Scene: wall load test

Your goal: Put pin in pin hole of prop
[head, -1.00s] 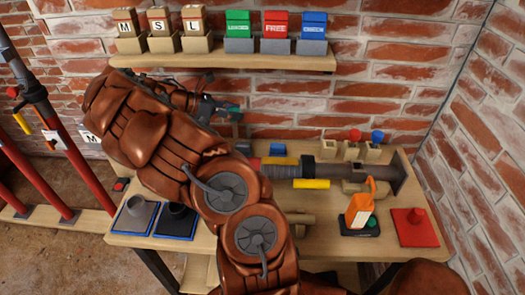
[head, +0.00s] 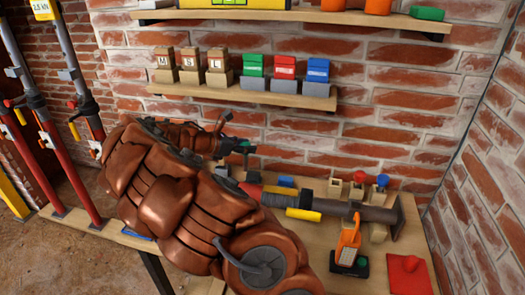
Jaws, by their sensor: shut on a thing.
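My gripper (head: 238,147) is in front of the brick wall, above the left end of the prop lying on the table. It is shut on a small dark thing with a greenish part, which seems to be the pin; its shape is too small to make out. That prop (head: 365,210) lies across the tabletop, with a grey tube, a yellow handle (head: 303,214), a red section (head: 252,190) at left and an end plate at right. My arm covers its left part. More props (head: 86,118), red below and grey above, stand upright at the left. No pin hole is clearly visible.
A wall shelf (head: 235,97) holds blocks marked M, S, L and green, red and blue boxes. A higher shelf (head: 300,15) is above. On the table (head: 310,250) stand an orange device (head: 348,245), a red plate (head: 408,275) and small holders with coloured knobs (head: 358,185).

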